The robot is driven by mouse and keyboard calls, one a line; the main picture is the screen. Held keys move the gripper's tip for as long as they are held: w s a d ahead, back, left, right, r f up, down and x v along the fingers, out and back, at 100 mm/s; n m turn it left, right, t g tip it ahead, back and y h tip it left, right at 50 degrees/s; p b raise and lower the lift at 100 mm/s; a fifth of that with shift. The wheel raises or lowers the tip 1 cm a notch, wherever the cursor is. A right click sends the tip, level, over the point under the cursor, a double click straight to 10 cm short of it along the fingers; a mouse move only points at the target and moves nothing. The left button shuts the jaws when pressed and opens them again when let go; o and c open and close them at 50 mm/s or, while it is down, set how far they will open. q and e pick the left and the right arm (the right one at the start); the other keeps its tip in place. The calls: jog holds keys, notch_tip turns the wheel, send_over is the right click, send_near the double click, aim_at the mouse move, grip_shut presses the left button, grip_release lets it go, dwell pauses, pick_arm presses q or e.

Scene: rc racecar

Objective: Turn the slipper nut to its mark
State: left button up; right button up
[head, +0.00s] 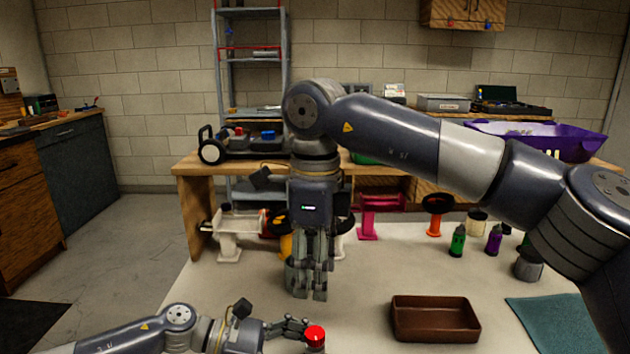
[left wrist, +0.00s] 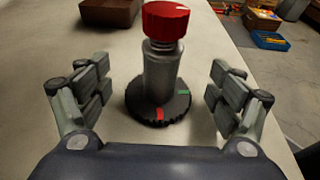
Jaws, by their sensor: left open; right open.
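The red slipper nut (left wrist: 165,20) sits on top of an upright grey shaft with a spring under it. It has a white line near its right edge. Below is a dark toothed disc (left wrist: 145,112) with a red mark at its near side and a green mark at its right. My left gripper (left wrist: 161,84) is open, its fingers on both sides of the shaft and apart from it. In the head view the nut (head: 315,336) is at the bottom, just right of my left gripper (head: 290,327). My right gripper (head: 313,290) hangs fingers down, open and empty, behind the nut.
A brown tray (head: 435,335) stands on the pale table right of the nut, with a teal mat (head: 555,325) further right. Green (head: 458,241) and purple (head: 494,240) bottles and coloured stands are toward the back. The table between nut and tray is clear.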

pick_arm(q)
jog(key=v, duration=1.2)
jog(key=shift+r, duration=0.1)
